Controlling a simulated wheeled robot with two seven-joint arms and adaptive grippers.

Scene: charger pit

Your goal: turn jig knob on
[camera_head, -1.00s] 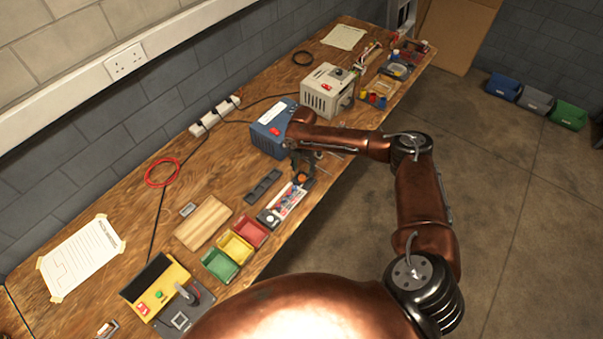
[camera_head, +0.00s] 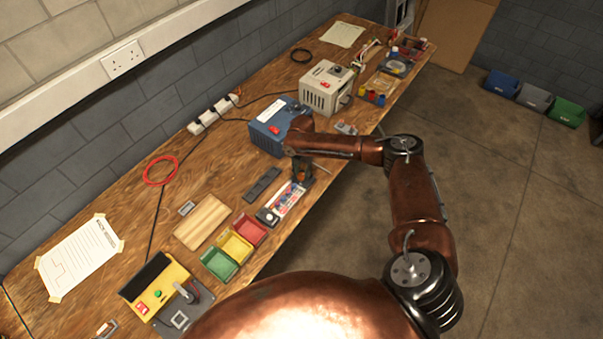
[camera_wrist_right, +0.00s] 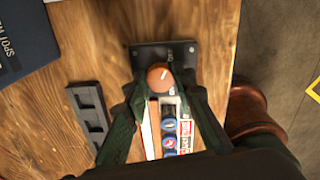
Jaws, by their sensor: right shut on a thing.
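The jig knob (camera_wrist_right: 159,76) is a round orange-brown knob with a white pointer line, on a dark plate at the end of the jig. My right gripper (camera_wrist_right: 162,88) is shut on the knob, with a dark finger at each side. The jig (camera_head: 287,198) has a pale panel with blue and red parts and lies by the bench's front edge. In the head view my right gripper (camera_head: 301,167) largely hides the knob. My left gripper is not in view.
A blue box (camera_head: 268,133) stands just behind my gripper, and a grey box (camera_head: 324,92) farther along. A dark slotted strip (camera_head: 262,185) lies beside the jig. Red (camera_head: 250,231), yellow (camera_head: 235,247) and green (camera_head: 219,264) trays sit nearer. Open floor lies to the right.

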